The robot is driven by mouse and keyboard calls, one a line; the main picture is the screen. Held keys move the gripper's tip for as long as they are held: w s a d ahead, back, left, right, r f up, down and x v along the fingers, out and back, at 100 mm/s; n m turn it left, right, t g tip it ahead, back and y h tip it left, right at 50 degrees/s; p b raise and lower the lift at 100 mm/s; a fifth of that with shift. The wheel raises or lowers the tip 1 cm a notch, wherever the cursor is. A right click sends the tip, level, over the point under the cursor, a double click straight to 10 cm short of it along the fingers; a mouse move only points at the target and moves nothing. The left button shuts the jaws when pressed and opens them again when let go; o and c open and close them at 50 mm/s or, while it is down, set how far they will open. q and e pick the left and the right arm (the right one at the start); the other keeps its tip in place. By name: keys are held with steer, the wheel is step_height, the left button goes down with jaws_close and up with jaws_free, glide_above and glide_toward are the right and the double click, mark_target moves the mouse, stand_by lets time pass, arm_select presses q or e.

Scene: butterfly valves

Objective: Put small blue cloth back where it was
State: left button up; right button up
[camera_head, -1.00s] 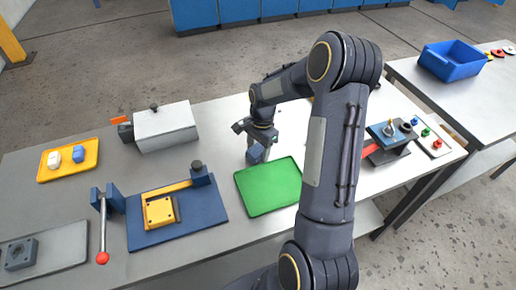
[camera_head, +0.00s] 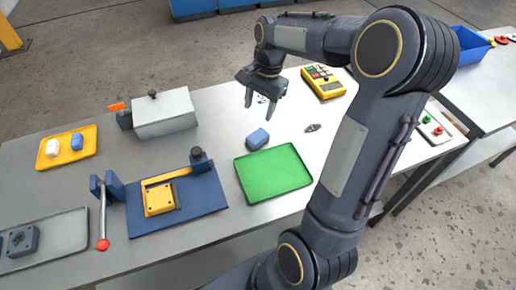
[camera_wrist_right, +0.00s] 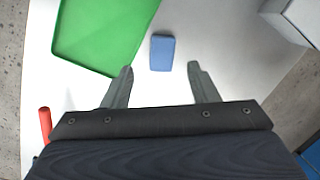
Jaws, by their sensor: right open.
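The small blue cloth (camera_head: 257,139), looking like a small folded block, lies on the table just behind the green tray (camera_head: 272,173), outside it. It also shows in the right wrist view (camera_wrist_right: 162,53), beyond the fingertips and beside the green tray (camera_wrist_right: 100,30). My right gripper (camera_head: 259,103) is open and empty, raised above the table behind the cloth and apart from it. Its two spread fingers show in the right wrist view (camera_wrist_right: 160,80). My left gripper is not in view.
A yellow tray (camera_head: 50,162) at left holds a white and a blue piece. A grey box (camera_head: 163,114) stands left of the cloth. A blue fixture plate (camera_head: 200,208) is left of the green tray. A yellow keypad device (camera_head: 323,82) and small metal part (camera_head: 312,128) lie right.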

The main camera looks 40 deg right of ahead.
steer(key=s+a+r+n+t+y, duration=0.2)
steer(key=s+a+n+t, duration=0.2)
steer(key=s+a+n, duration=0.9)
steer(key=s+a, duration=0.2)
steer(key=s, duration=0.4)
steer(key=shift+a+t, duration=0.4)
